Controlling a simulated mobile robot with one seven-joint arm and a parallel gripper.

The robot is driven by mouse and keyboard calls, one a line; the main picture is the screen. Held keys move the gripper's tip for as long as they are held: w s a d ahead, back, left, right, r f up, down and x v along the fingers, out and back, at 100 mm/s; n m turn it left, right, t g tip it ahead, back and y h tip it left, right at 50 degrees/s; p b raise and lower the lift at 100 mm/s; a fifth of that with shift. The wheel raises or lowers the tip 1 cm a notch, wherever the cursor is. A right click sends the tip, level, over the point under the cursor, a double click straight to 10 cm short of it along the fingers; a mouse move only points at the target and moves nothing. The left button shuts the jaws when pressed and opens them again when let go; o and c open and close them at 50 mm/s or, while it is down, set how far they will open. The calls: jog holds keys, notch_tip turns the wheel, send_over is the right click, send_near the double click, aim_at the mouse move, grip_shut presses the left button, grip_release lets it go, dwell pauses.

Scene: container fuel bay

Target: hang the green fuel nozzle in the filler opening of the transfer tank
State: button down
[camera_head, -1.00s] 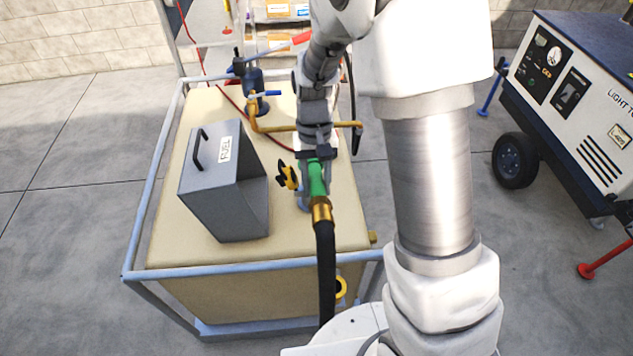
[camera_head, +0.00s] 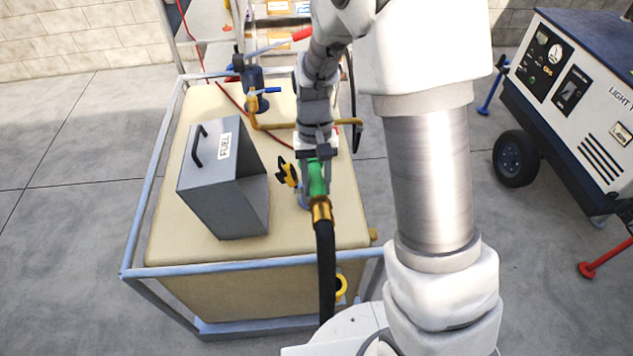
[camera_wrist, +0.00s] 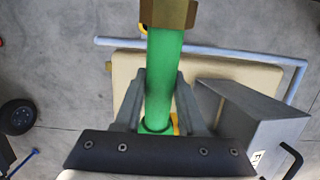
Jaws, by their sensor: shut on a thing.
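My gripper (camera_head: 316,162) is shut on the green fuel nozzle (camera_head: 317,180), over the right part of the tank top. In the wrist view the nozzle (camera_wrist: 164,75) lies between the two grey fingers, with its brass collar (camera_wrist: 167,12) at the top edge. A black hose (camera_head: 326,270) hangs from the brass end toward the floor. The transfer tank (camera_head: 190,235) is a beige block in a pale blue frame. A yellow and black cap-like part (camera_head: 288,174) is just left of the nozzle. The filler opening and the nozzle's tip are mostly hidden; I cannot tell whether the tip is inside.
A grey box labelled FUEL (camera_head: 225,190) stands on the tank, left of the nozzle. A brass pipe (camera_head: 270,126) and a blue pump (camera_head: 253,80) are behind. A wheeled light tower unit (camera_head: 575,100) stands right. Floor is clear at left.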

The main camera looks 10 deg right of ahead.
jog(key=shift+w+b+x, duration=0.15)
jog(key=shift+b+x, duration=0.35)
jog(key=shift+x, duration=0.2)
jog(key=shift+w+b+x, duration=0.15)
jog(key=shift+b+x, duration=0.35)
jog(key=shift+x, duration=0.15)
jog(key=shift+f, duration=0.15)
jog(key=shift+w+b+x, duration=0.25)
jog(key=shift+b+x, duration=0.65)
jog(key=shift+x, duration=0.2)
jog(key=shift+w+b+x, duration=0.2)
jog(key=shift+b+x, duration=0.65)
jog(key=shift+x, duration=0.3)
jog(key=shift+f, duration=0.1)
jog(key=shift+c, duration=2)
grip_release()
jog(key=v, duration=1.7)
jog(key=shift+r, duration=0.25)
